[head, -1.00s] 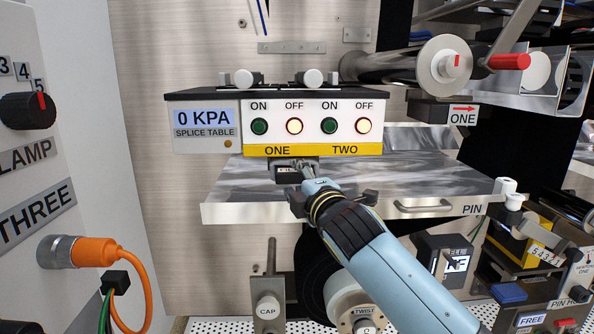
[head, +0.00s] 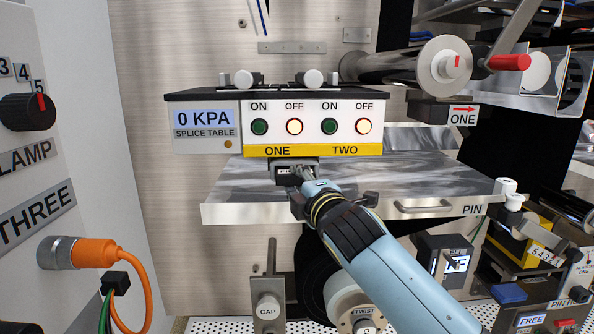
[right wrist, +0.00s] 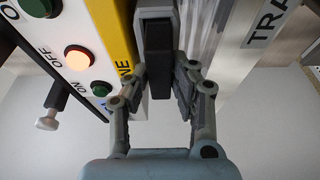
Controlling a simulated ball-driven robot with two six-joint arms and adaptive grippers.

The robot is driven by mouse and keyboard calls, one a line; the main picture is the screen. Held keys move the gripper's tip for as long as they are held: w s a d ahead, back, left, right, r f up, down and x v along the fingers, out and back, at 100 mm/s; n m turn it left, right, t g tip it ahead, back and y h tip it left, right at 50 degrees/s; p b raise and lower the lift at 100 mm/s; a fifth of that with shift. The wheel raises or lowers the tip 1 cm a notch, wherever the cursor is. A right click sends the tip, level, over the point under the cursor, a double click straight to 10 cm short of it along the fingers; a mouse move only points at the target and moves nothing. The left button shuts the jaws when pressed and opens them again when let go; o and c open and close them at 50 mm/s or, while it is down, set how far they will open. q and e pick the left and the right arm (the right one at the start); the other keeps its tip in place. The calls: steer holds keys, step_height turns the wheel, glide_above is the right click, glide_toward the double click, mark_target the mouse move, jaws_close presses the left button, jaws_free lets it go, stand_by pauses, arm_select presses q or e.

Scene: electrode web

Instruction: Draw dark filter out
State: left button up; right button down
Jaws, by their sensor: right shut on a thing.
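The dark filter (right wrist: 159,52) is a black block in a grey holder, seen between my fingers in the right wrist view. In the head view a small dark block with a pale label (head: 284,171) shows under the yellow strip marked ONE, partly hidden by my fingers. My right gripper (head: 301,174) reaches up to it from the lower right and is shut on it; its fingers also show in the right wrist view (right wrist: 162,85). The filter's far end is hidden. My left gripper is not in view.
The splice table box (head: 313,125) with ON and OFF buttons is right above my fingers. A shiny metal shelf marked PIN (head: 245,205) lies beneath them. A handle (head: 423,207) sticks out at the shelf front. An orange cable (head: 97,250) hangs at the left.

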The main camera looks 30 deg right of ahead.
steer(key=shift+s+a, duration=0.25)
steer(key=shift+s, duration=0.25)
steer(key=s+a+p, duration=0.2)
steer(key=s+a, duration=0.1)
steer(key=s, duration=0.3)
stand_by(1.0)
steer(key=shift+d, duration=0.1)
